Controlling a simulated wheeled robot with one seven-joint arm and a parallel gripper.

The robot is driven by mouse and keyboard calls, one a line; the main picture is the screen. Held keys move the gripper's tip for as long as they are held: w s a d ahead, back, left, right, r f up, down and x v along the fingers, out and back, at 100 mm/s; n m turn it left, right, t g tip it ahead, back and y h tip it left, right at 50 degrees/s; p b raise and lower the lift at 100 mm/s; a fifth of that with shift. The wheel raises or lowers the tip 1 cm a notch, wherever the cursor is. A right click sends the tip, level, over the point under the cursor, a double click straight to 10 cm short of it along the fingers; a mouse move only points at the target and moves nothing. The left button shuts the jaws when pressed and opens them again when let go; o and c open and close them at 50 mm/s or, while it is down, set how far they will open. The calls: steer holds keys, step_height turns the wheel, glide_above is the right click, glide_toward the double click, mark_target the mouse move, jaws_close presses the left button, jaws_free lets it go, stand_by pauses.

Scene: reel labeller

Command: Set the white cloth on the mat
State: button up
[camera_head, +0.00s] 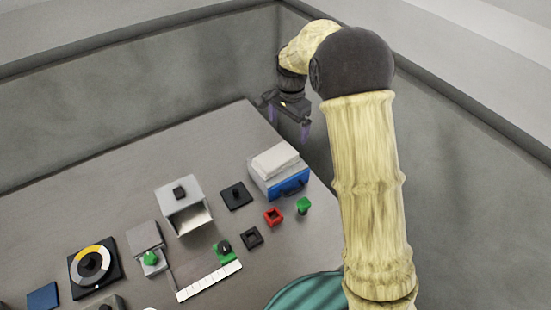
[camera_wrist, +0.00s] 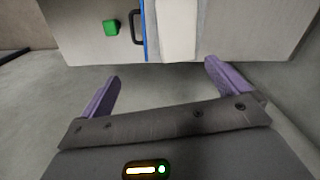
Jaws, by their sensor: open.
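A white folded slab, which looks like the white cloth (camera_head: 273,159), lies on top of a blue-fronted box (camera_head: 287,186) near the table's right edge. A pale strip in the wrist view (camera_wrist: 177,30) seems to be the same box or cloth; I cannot tell which. My gripper (camera_head: 287,120) is open and empty, beyond the table's far right edge and apart from the cloth. Its two purple fingers (camera_wrist: 162,71) are spread in the wrist view. A flat blue square (camera_head: 42,297) at the lower left may be the mat; I cannot be sure.
A white open-fronted box (camera_head: 182,208), a black knobbed square (camera_head: 235,195), a red frame (camera_head: 273,216), a green piece (camera_head: 304,205) and a white ruler-like strip (camera_head: 208,282) stand on the table. A teal round surface (camera_head: 305,292) shows at the bottom. The table's far part is clear.

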steer(key=m, duration=0.2)
glide_above(275, 156)
steer(key=shift+s+a+f, duration=0.1)
steer(key=shift+s+f, duration=0.05)
steer(key=shift+f, duration=0.25)
step_height(275, 156, down, 12)
steer(key=p, duration=0.4)
steer(key=shift+f, duration=0.15)
steer(key=shift+p, duration=0.35)
steer(key=shift+w+d+f+p, duration=0.1)
steer(key=shift+f+p, duration=0.7)
steer(key=shift+f, duration=0.5)
steer(key=shift+w+d+f+p, duration=0.1)
steer(key=shift+f+p, duration=0.7)
steer(key=shift+f, duration=0.45)
steer(key=shift+c, duration=0.2)
steer(key=c, duration=1)
